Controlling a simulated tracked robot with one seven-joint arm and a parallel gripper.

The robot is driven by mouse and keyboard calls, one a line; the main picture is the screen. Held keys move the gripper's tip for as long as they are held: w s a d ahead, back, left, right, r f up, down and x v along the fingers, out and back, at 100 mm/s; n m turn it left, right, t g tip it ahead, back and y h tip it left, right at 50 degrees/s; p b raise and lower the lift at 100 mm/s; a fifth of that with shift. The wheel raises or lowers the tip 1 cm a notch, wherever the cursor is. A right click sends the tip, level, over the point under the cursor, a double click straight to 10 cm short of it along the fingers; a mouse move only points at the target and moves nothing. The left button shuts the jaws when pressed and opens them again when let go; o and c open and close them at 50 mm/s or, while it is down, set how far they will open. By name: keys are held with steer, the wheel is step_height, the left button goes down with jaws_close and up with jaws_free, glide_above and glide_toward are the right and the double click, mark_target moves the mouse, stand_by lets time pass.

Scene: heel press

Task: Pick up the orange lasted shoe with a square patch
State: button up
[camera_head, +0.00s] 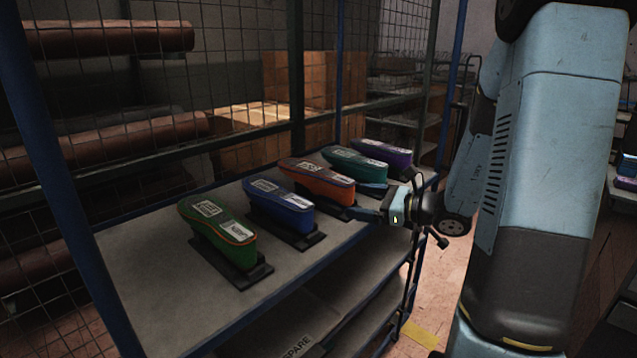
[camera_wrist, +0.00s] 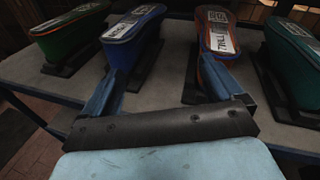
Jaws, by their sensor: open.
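The orange lasted shoe (camera_head: 317,182) lies on a dark stand in the middle of a row on the shelf, with pale patches on top. In the wrist view the orange shoe (camera_wrist: 217,38) is at upper right, just beyond my right finger, which hides part of its lower end. My gripper (camera_head: 352,213) is open and empty at the shelf's front edge, close to the near end of the orange shoe. In the wrist view my gripper (camera_wrist: 160,68) has its fingers spread, with the gap facing between the blue and orange shoes. Contact cannot be told.
A blue shoe (camera_head: 278,194) and a green shoe (camera_head: 216,220) stand to the left. A teal shoe (camera_head: 355,164) and a purple shoe (camera_head: 382,152) stand to the right. The grey shelf (camera_head: 135,262) has blue posts and a mesh back. Bare shelf shows at the left end.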

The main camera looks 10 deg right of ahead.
mark_target(341, 186)
steer(key=w+d+f+m+t+h, duration=0.2)
steer(key=w+d+f+m+t, duration=0.15)
steer(key=d+m, duration=0.2)
steer(key=shift+t, duration=0.35)
steer(key=x, duration=1.3)
steer(key=shift+w+d+r, duration=0.2)
steer(key=shift+r, duration=0.1)
steer(key=shift+c, duration=0.3)
jaws_close()
